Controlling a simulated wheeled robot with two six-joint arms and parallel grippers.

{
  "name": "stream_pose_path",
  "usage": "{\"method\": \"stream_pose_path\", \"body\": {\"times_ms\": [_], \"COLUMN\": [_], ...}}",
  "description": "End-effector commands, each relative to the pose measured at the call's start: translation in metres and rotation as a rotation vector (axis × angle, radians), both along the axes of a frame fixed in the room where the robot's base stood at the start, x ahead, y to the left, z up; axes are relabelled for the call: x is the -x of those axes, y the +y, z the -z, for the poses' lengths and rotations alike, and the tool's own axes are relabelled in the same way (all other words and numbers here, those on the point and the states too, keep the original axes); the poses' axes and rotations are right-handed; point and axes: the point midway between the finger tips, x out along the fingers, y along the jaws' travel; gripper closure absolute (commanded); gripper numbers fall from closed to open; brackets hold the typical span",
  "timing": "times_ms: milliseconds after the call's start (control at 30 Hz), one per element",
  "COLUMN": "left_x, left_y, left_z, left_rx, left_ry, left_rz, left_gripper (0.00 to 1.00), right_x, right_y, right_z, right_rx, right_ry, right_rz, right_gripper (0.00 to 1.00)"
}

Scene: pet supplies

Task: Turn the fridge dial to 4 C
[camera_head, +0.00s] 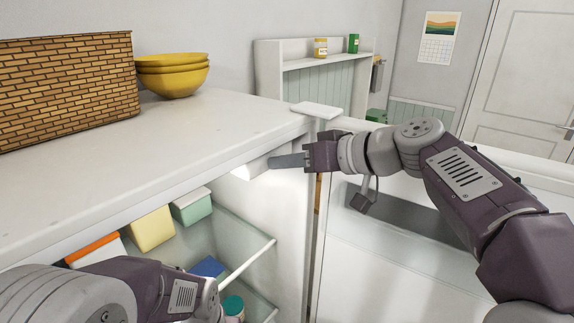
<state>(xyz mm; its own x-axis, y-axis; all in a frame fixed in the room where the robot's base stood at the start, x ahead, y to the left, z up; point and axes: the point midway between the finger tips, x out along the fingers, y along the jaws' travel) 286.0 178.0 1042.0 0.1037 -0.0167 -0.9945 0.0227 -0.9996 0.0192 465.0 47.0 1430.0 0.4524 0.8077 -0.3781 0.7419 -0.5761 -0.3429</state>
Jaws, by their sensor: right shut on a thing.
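The white fridge (285,218) stands open below its white top, its inside showing at the lower centre. A white rounded knob (250,170), which looks like the dial, sits under the top's front edge near the right inner wall. My right gripper (277,161) reaches in from the right, its grey fingers pointing left and shut on the knob. No dial numbers or pointer can be read from here.
A brick-patterned basket (70,90) and stacked yellow bowls (172,75) stand on top. Inside the fridge are a yellow box (151,229), a green box (192,206), a blue item (207,267) and a teal-lidded jar (233,306). A white shelf (283,65) stands behind.

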Motion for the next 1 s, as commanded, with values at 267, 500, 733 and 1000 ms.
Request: {"method": "stream_pose_path", "body": {"times_ms": [267,500,733,1000], "left_x": [0.0,0.0,0.0001,0.0001], "left_y": [0.0,0.0,0.0001,0.0], "left_z": [0.005,0.0066,0.0071,0.007], "left_rx": [0.0,0.0,0.0,0.0], "left_ry": [0.0,0.0,0.0,0.0], "left_rz": [0.0,0.0,0.0,0.0], "left_gripper": [0.16,0.16,0.16,0.16], "right_x": [-0.0023,-0.0024,-0.0024,-0.0023], "right_y": [-0.0014,-0.0015,-0.0016,-0.0016], "right_z": [0.0014,0.0014,0.0009,0.0008], "right_rx": [-0.102,-0.158,-0.179,-0.181], "right_ry": [0.154,0.238,0.269,0.273], "right_rz": [0.002,0.001,0.001,0.001], "right_gripper": [1.0,1.0,1.0,1.0]}}
